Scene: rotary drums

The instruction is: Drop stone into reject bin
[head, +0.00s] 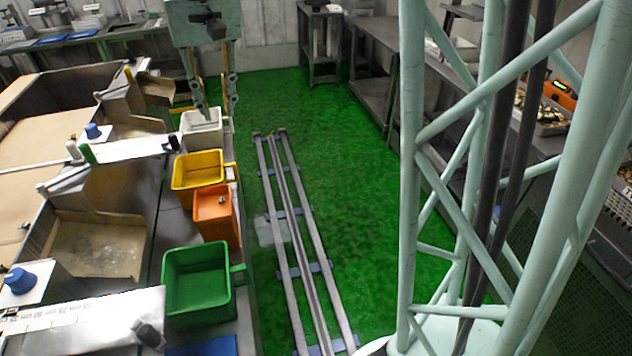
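My gripper (218,108) hangs at the upper left in the head view, fingers pointing down. Its two fingertips look apart, and I see nothing held between them. It is above or just beyond a small white bin (202,140). In front of that stand a yellow bin (198,184), an orange bin (215,232) and a green bin (196,312). A small grey lump, possibly the stone, shows in the orange bin (222,200). I cannot tell which bin is the reject bin.
Drum machinery with tan trays (98,246) and blue knobs (20,281) lies left of the bins. Floor rails (290,235) run along the right of the bins over clear green floor. Benches (375,70) line the back and right.

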